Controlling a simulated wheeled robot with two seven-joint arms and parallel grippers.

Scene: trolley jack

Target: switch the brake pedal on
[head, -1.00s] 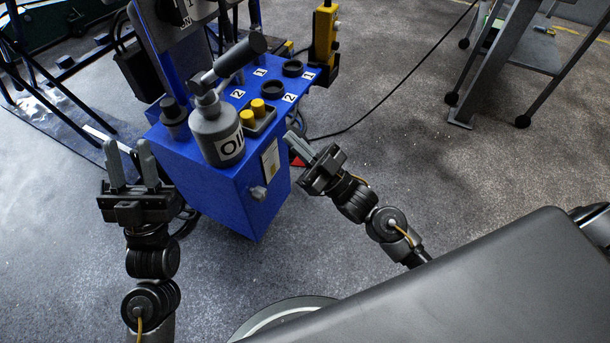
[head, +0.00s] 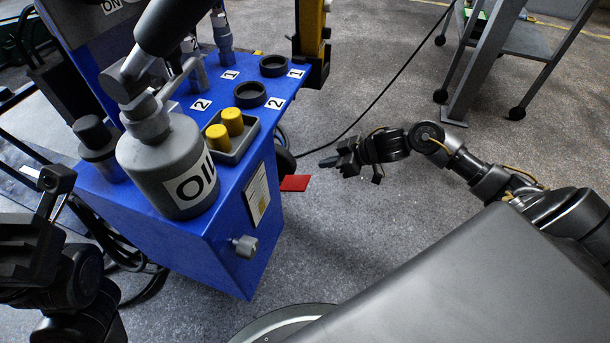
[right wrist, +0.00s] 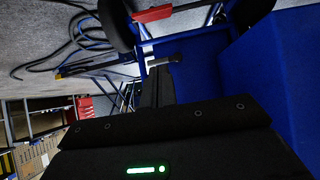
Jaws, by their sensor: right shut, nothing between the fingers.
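The brake pedal appears to be the small red plate (head: 295,183) low at the right side of the blue trolley (head: 225,240), beside a black wheel. It also shows as a red bar at the top of the right wrist view (right wrist: 152,13). My right gripper (head: 327,162) is shut and empty, a little right of and above the red plate in the head view. I see no contact between them. My left gripper (head: 55,190) is at the left edge, partly cut off, left of the trolley; its jaw state is unclear.
The trolley top carries a grey oil bottle (head: 170,165), yellow buttons (head: 232,121) and black rings. A knob (head: 244,246) sticks out of its front. A black cable (head: 390,85) runs over the floor to a grey cart (head: 530,55).

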